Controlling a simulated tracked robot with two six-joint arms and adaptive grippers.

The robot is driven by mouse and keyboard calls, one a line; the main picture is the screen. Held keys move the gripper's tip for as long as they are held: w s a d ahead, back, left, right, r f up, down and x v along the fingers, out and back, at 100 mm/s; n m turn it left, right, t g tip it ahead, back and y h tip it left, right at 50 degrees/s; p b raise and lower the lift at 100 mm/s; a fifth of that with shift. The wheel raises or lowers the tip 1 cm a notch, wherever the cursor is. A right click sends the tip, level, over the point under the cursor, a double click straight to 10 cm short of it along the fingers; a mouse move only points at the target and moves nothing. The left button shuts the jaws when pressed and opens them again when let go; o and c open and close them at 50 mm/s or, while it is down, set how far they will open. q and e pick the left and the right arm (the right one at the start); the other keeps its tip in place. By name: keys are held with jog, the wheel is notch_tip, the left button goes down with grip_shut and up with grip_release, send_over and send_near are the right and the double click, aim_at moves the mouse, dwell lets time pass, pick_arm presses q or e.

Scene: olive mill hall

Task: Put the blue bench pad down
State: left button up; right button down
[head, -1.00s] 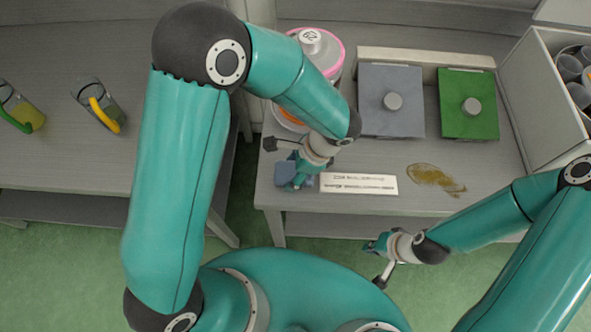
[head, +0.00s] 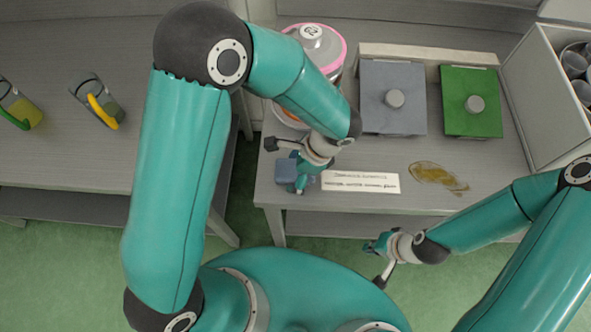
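The blue bench pad (head: 286,171) looks like a small blue-grey block near the front left corner of the bench. My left gripper (head: 300,180) reaches down at it, with its teal fingers against the block and partly covering it. The fingers seem closed on it. I cannot tell whether its underside touches the bench top. My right gripper (head: 377,246) hangs in front of the bench, over the floor and away from the pad. I see nothing in it, and its fingers are too small to read.
Right of the pad lies a white label card (head: 360,182), then a yellow-brown spill (head: 438,178). Behind stand a pink-rimmed container (head: 335,45), a grey-blue knobbed board (head: 393,122) and a green one (head: 472,124). A white box (head: 545,85) holds several cups.

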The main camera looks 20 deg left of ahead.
pick_arm(q)
jog(key=shift+r+p, duration=0.45)
jog(key=shift+r, duration=0.05)
jog(key=shift+r+p, duration=0.45)
jog(key=b+v, duration=0.1)
jog(key=v, duration=1)
jog(key=shift+d+r, duration=0.2)
